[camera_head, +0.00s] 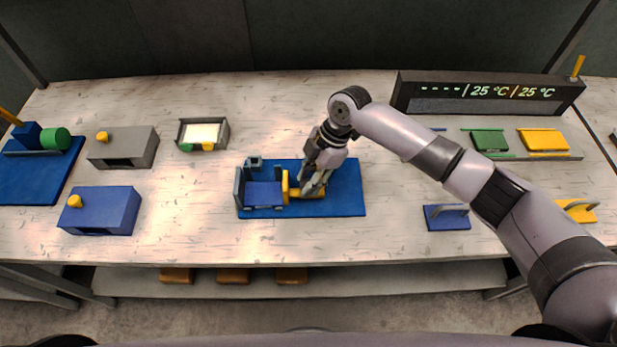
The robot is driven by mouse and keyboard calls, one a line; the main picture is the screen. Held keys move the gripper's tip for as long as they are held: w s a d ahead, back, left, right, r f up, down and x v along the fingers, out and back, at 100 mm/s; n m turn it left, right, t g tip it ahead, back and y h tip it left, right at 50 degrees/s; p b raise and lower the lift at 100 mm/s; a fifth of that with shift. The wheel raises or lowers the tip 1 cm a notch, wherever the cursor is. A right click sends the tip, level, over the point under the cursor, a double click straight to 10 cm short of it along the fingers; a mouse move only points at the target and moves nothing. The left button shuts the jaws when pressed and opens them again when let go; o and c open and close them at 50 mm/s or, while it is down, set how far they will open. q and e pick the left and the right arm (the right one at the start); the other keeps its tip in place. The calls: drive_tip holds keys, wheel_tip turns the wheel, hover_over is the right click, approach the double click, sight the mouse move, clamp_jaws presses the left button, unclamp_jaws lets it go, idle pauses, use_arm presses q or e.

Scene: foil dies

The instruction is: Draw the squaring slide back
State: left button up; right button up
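The squaring slide, a yellow piece (286,188) with an upright plate and a low body running right, sits on a flat blue base (345,200) at the middle of the table. Its plate stands against or very near the right side of a blue block (263,195) with grey-blue walls at its left and back. My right gripper (311,188) points down at the slide's low body, just right of the plate, and hides part of it. Whether its fingers close on the slide is unclear. My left gripper is not in view.
A grey box (124,150) and a blue box (101,210) with yellow knobs stand left. A small tray (223,134) is behind. A temperature display (485,107) stands back right. Green (489,140) and yellow (544,140) plates and a handled blue block (446,222) lie right.

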clamp_jaws()
idle(0.3)
drive_tip(key=d, duration=0.7)
drive_tip(key=shift+w+d+p, duration=0.1)
drive_tip(key=shift+d+p, duration=0.15)
drive_tip(key=shift+p, duration=0.15)
drive_tip(key=shift+a, duration=0.1)
drive_tip(key=shift+o, duration=0.5)
unclamp_jaws()
drive_tip(key=o, duration=0.4)
drive_tip(key=shift+d, duration=0.2)
drive_tip(key=shift+a, duration=0.1)
